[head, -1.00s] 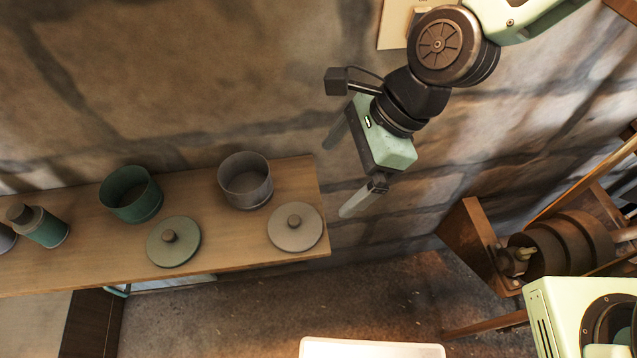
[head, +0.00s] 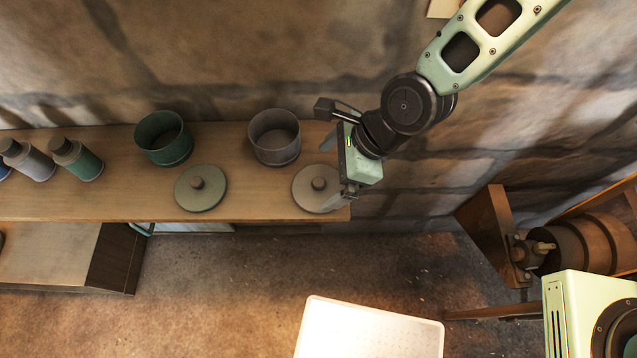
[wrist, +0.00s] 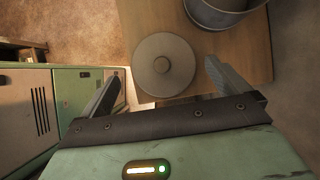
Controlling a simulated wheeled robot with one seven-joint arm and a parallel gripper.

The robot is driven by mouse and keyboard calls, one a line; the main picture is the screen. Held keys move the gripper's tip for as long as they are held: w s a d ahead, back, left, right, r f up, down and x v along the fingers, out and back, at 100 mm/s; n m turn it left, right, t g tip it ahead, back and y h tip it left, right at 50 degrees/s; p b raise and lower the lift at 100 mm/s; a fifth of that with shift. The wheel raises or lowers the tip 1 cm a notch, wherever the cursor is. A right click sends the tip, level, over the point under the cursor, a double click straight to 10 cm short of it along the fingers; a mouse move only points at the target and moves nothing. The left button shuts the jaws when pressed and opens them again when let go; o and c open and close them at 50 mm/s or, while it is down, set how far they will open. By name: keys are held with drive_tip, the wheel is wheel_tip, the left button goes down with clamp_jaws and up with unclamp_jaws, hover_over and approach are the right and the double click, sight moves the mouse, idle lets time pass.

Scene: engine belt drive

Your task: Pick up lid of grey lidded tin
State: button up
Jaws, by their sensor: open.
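The grey tin's lid (head: 312,194) is a flat disc with a round knob (head: 319,183), lying on the wooden shelf near its right end. The lid also shows in the wrist view (wrist: 151,76), ahead of the fingers. The open grey tin (head: 274,141) stands upright behind the lid, apart from it, and its edge shows in the wrist view (wrist: 215,14). My gripper (head: 332,172) is open and empty, above the right side of the lid, and partly covers the lid's right edge in the head view. In the wrist view its fingers (wrist: 160,85) are spread wide, with the knob between their lines.
The wooden shelf (head: 110,190) also holds a green tin (head: 163,140), its green lid (head: 201,188) and several canisters (head: 75,158) to the left. A stone wall rises behind. A white tray (head: 370,335) is below at the front, and wooden machinery stands at the right.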

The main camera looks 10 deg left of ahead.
sight(318, 181)
drive_tip(key=shift+p+x, duration=0.95)
drive_tip(key=shift+x, duration=1.55)
drive_tip(key=shift+w+d+f, duration=0.1)
drive_tip(key=c, duration=0.6)
drive_tip(key=shift+c, duration=0.2)
